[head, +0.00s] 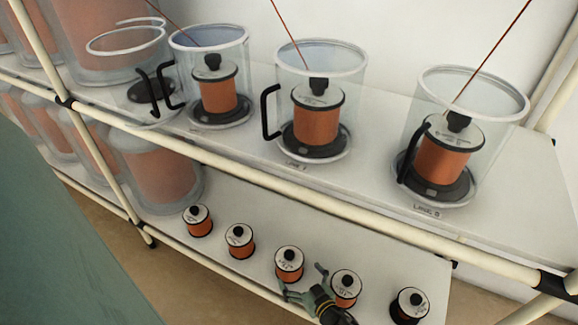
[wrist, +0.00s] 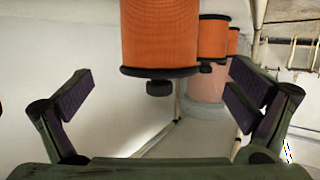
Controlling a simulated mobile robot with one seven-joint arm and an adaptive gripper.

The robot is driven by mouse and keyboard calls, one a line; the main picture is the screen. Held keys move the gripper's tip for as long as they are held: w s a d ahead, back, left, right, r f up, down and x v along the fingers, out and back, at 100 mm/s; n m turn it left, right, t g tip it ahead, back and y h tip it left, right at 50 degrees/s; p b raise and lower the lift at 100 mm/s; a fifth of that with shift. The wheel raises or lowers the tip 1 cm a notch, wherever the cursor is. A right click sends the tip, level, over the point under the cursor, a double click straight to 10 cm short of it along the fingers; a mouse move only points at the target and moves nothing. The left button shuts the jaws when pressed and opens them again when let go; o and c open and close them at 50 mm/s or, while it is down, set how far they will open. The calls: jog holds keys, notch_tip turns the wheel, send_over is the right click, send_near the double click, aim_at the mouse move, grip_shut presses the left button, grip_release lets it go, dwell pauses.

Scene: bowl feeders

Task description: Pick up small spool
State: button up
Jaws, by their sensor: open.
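Several small orange spools with white tops and black knobs stand in a row on the lower shelf. My gripper (head: 304,281) is open at the shelf's front. One finger is close to the middle small spool (head: 289,270), and the small spool to its right (head: 346,292) stands just beside my gripper. In the wrist view, which looks upside down, the nearest small spool (wrist: 159,35) hangs centrally with its knob downward. It lies above and between my open fingers (wrist: 158,95), and nothing is held. Whether a finger touches a spool I cannot tell.
Other small spools stand at left (head: 198,221), left of middle (head: 240,241) and far right (head: 409,305). Clear canisters with larger spools (head: 316,122) line the upper shelf. A cream rail (head: 330,207) runs above the lower row. Large jars (head: 160,175) stand at left.

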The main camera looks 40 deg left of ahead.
aim_at(291, 263)
jog(key=x, duration=0.6)
jog(key=shift+r, duration=0.1)
jog(key=shift+d, duration=0.1)
jog(key=shift+c, duration=0.5)
jog(key=c, duration=1.7)
jog(key=shift+r, duration=0.15)
jog(key=shift+c, duration=0.6)
jog(key=shift+r, duration=0.1)
